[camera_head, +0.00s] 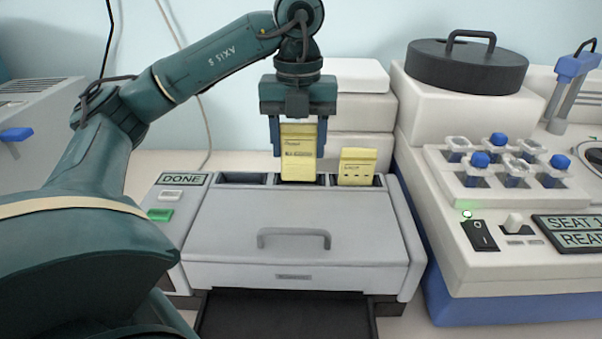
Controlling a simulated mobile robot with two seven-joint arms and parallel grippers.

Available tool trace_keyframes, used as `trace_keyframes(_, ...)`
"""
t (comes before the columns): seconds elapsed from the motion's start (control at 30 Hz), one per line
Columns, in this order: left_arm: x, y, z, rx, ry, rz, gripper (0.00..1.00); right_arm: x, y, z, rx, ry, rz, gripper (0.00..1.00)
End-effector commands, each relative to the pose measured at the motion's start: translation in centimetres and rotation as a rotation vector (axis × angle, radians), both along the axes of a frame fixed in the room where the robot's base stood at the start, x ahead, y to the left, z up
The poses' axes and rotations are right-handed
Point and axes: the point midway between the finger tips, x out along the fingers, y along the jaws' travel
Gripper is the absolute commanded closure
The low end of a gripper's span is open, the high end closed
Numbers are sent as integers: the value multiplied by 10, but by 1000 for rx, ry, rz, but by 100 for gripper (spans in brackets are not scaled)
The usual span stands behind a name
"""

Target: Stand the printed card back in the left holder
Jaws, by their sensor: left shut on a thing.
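A yellow printed card (298,164) hangs upright between the fingers of my left gripper (298,146), which is shut on it. Its lower edge is at the middle slot (314,180) of the grey unit's back row; I cannot tell whether it is inside the slot or just above it. The left slot (240,178) shows dark and empty. A second yellow card (357,167) stands in the right slot, apart from my gripper. My right gripper is not in view.
The grey unit (290,226) has a handled front and a dark tray (285,318) below. A DONE panel (183,179) is at its left. White boxes (360,108) stand behind my gripper. A white machine (478,262) with blue-capped pieces is close on the right.

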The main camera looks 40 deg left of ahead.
Motion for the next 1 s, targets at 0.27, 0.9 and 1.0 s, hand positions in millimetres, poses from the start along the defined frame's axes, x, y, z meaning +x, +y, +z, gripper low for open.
trace_keyframes(0.27,-1,1,-34,2,3,1,68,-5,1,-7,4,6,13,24)
trace_keyframes(0.9,0,0,-44,0,0,-1,31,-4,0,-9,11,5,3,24)
trace_keyframes(1.0,0,0,-44,0,0,-1,24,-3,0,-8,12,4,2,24)
